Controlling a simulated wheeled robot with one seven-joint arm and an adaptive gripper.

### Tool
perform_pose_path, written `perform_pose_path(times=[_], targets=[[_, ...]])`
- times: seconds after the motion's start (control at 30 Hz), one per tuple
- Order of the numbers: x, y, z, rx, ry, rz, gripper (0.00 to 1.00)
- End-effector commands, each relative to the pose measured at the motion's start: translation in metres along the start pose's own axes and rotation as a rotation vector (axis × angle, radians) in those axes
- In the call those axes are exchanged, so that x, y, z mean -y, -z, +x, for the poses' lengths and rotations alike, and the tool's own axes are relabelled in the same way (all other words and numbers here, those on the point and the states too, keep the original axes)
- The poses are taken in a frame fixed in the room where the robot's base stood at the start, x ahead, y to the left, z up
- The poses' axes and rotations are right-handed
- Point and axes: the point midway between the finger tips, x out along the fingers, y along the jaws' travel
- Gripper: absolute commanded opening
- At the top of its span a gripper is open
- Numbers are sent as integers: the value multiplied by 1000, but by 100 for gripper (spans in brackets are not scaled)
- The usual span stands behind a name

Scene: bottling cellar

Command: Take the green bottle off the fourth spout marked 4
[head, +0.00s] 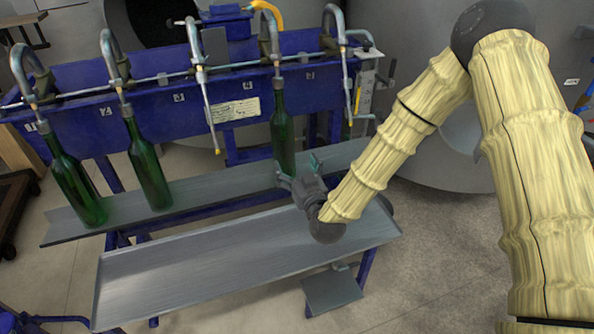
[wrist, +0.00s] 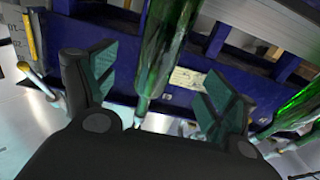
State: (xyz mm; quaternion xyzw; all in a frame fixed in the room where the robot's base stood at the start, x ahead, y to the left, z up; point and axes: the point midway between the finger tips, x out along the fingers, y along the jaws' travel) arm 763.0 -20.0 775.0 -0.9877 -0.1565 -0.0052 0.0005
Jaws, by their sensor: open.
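The green bottle (head: 283,135) at the fourth spout (head: 270,45) hangs or stands upright with its neck at the spout tip, above the grey shelf (head: 215,190). My gripper (head: 299,171) is at the lower part of this bottle, at its front right. In the wrist view the bottle (wrist: 165,50) shows between my two open fingers (wrist: 163,85), with a gap to each pad. Its neck points down in that view. Whether its base touches the shelf is hidden by my gripper.
Two other green bottles are at the left spouts, one at the far left (head: 75,180) and one beside it (head: 147,165). The third spout (head: 205,80) and fifth spout (head: 345,70) have no bottle. A bare metal tray (head: 240,260) lies lower in front.

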Motion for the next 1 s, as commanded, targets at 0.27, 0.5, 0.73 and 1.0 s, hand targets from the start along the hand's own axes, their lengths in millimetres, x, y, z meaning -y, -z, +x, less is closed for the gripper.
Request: perform_pose_path(times=[0.27, 0.5, 0.73, 1.0], targets=[[0, -1, 17, 0, 0, 0, 85], [0, -1, 31, 1, 0, 0, 85], [0, -1, 45, 0, 0, 0, 85], [0, -1, 62, 1, 0, 0, 85]])
